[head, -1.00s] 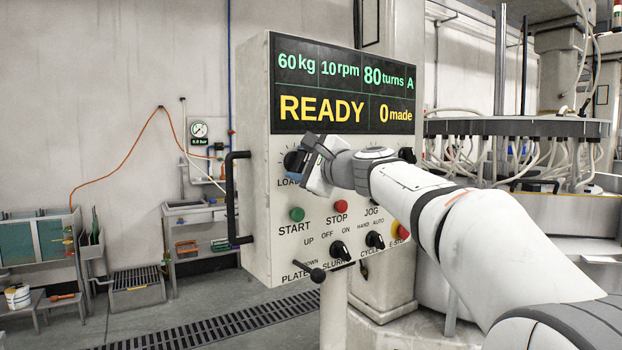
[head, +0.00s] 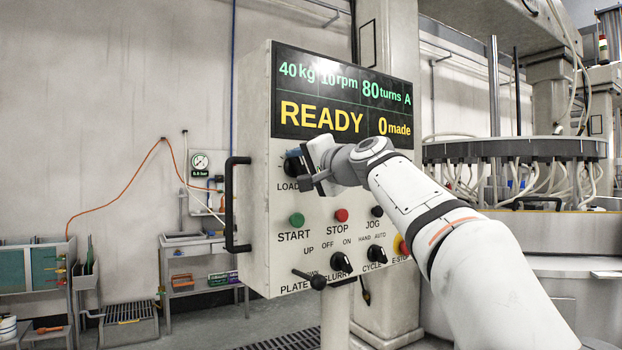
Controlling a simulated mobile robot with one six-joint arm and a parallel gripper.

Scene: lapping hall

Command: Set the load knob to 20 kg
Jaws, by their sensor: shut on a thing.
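The control box (head: 258,215) fills the middle of the head view. Its display (head: 342,95) reads 40 kg, 10 rpm, 80 turns A, READY and 0 made. The black load knob (head: 294,161) is at the upper left of the panel, above a partly covered LOAD label. My gripper (head: 305,163) is shut on the load knob, coming in from the right. My gripper and arm hide part of the knob, its scale marks and the knobs to its right.
Below are the green START button (head: 297,220), red STOP button (head: 341,215), black JOG button (head: 377,211) and red E-stop (head: 404,248). The plate lever (head: 312,279) juts out at the bottom. A black handle (head: 232,204) stands out on the left side.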

